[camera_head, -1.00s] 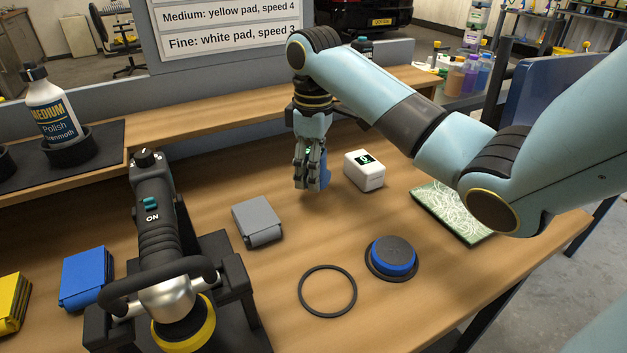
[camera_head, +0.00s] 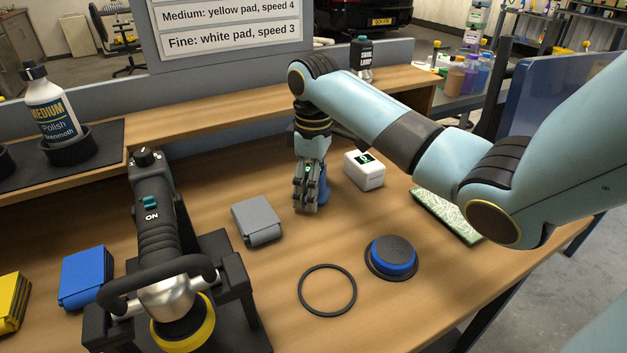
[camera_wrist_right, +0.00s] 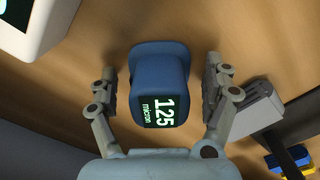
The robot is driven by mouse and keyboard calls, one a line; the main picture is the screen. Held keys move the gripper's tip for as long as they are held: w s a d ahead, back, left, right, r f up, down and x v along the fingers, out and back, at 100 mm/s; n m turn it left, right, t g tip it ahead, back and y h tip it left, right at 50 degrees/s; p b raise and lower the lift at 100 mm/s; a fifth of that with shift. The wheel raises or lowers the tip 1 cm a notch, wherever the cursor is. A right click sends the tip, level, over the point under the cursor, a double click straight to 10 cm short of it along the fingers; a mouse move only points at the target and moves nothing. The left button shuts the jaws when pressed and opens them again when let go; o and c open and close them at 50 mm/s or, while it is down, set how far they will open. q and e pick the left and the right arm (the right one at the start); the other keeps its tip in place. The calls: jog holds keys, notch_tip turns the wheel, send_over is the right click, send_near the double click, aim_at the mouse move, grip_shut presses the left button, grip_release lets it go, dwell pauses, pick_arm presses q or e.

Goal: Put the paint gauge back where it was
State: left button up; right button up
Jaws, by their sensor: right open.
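The paint gauge is a dark blue block whose lit display reads 125 micron; it is in the middle of the right wrist view (camera_wrist_right: 160,88). In the head view the gauge (camera_head: 322,186) is mostly hidden behind the fingers of my right gripper (camera_head: 306,207). The right gripper is open, with one finger on each side of the gauge and visible gaps between in the wrist view. The gauge seems to stand on the bench; its base is partly hidden. An empty black ring (camera_head: 327,315) lies flat on the bench. My left gripper is not in view.
A white box with a green display (camera_head: 365,171) stands close right of the gauge. A grey block (camera_head: 257,221) lies to the left. A blue pad on a dark disc (camera_head: 394,257), a green-white cloth (camera_head: 447,214) and the polisher (camera_head: 160,225) are nearby. Bench around the ring is clear.

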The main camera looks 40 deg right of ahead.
notch_tip(320, 180, up, 9)
jog(key=shift+w+r, duration=0.1)
notch_tip(320, 180, up, 3)
jog(key=shift+f+p, duration=0.2)
jog(key=shift+p, duration=0.95)
jog(key=shift+r+p, duration=0.3)
jog(key=shift+f, duration=0.1)
